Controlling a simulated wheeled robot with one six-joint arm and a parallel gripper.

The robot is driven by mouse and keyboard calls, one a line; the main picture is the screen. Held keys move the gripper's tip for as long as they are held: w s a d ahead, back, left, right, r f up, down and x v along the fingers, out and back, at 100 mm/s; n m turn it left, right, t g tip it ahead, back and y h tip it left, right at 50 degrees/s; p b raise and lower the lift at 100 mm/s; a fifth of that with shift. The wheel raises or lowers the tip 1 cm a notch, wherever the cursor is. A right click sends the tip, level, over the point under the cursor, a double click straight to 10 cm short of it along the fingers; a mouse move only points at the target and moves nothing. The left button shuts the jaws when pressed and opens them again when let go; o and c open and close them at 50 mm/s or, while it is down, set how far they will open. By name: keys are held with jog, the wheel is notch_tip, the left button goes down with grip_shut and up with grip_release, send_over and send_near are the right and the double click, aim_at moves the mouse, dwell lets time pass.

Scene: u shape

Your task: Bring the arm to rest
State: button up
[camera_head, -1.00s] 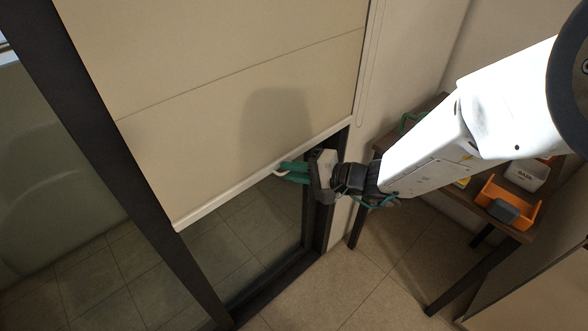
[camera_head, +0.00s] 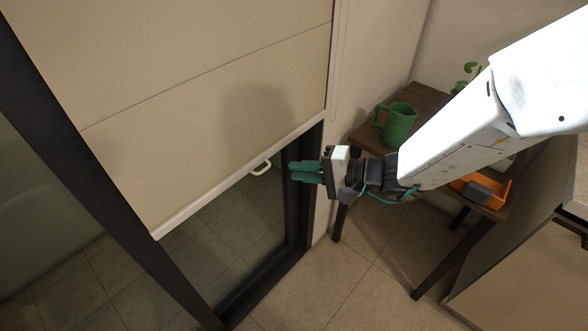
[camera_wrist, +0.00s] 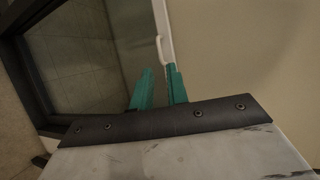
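My gripper (camera_head: 305,172) has green fingers and points left, toward the glass door. In the wrist view, its two fingers (camera_wrist: 160,88) stand apart with a gap between them and nothing held. The white handle (camera_head: 261,167) on the bottom bar of the beige blind (camera_head: 215,100) is to the left of the fingertips, apart from them in the head view. The handle also shows just beyond the fingers in the wrist view (camera_wrist: 161,48). My white arm reaches in from the upper right.
A dark door frame (camera_head: 300,215) is close below the gripper. The tiled floor (camera_head: 355,285) in front is clear.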

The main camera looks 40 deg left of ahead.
dwell(0.5)
jog(key=s+d+g+h, duration=0.3)
jog(key=s+d+h, duration=0.1)
jog(key=s+d, duration=0.25)
jog(key=d+r+m+t+h, duration=0.1)
jog(key=d+r+t+h, duration=0.2)
jog(key=d, duration=1.4)
jog(key=s+d+r+m+t+h, duration=0.1)
jog(key=d+r+t+h, duration=0.2)
jog(key=d+r, duration=0.6)
jog(key=d+r+m+t+h, duration=0.1)
jog(key=d+r+t+h, duration=0.3)
jog(key=d, duration=2)
jog(key=shift+s+d+r+m, duration=0.3)
jog(key=shift+s+d+r, duration=0.1)
jog(key=shift+r, duration=0.5)
